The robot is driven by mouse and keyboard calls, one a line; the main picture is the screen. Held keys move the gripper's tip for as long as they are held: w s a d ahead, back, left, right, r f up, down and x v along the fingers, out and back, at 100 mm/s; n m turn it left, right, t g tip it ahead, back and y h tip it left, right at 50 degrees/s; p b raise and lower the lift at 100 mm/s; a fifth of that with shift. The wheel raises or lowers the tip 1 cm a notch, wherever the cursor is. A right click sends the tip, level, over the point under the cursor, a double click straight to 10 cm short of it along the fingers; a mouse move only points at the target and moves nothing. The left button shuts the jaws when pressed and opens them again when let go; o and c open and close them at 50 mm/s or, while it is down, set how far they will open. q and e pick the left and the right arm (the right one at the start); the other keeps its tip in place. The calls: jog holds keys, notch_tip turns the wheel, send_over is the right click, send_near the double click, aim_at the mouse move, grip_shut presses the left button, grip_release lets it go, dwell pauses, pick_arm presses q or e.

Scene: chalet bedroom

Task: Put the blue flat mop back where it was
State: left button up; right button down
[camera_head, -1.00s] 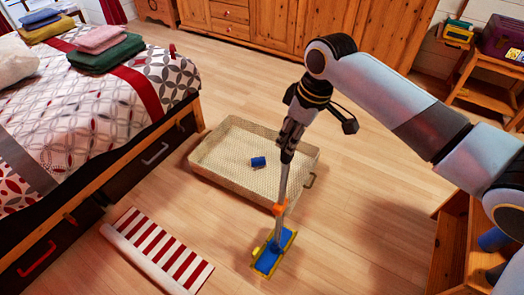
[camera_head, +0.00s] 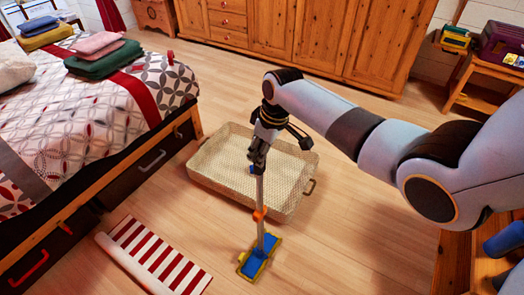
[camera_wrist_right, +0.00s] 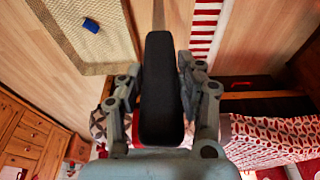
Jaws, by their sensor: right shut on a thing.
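The blue flat mop has a flat blue head (camera_head: 259,257) with yellow edges, and a thin grey handle (camera_head: 261,194) with an orange collar. The head is low at the floor, between the striped rug and the basket; I cannot tell whether it touches. The handle stands nearly upright, leaning slightly. My right gripper (camera_head: 260,157) is shut on the upper handle. My left gripper is not in view.
A shallow woven basket (camera_head: 215,185) lies just behind the mop, with a small blue object (camera_wrist_right: 91,25) in it. A red-and-white rug (camera_head: 155,255) lies left of the mop. A bed (camera_head: 90,110) borders the left. The floor right of the mop (camera_head: 350,230) is clear.

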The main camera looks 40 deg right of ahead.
jog(key=shift+f, duration=0.3)
jog(key=shift+s+a+f, duration=0.1)
jog(key=shift+s+f, duration=0.15)
jog(key=shift+f, duration=0.05)
jog(key=c, duration=1.1)
grip_release()
jog(key=shift+f+b, duration=0.15)
jog(key=shift+b, duration=0.15)
jog(key=shift+o, duration=1.2)
jog(key=shift+w, duration=0.1)
jog(key=shift+r, duration=0.2)
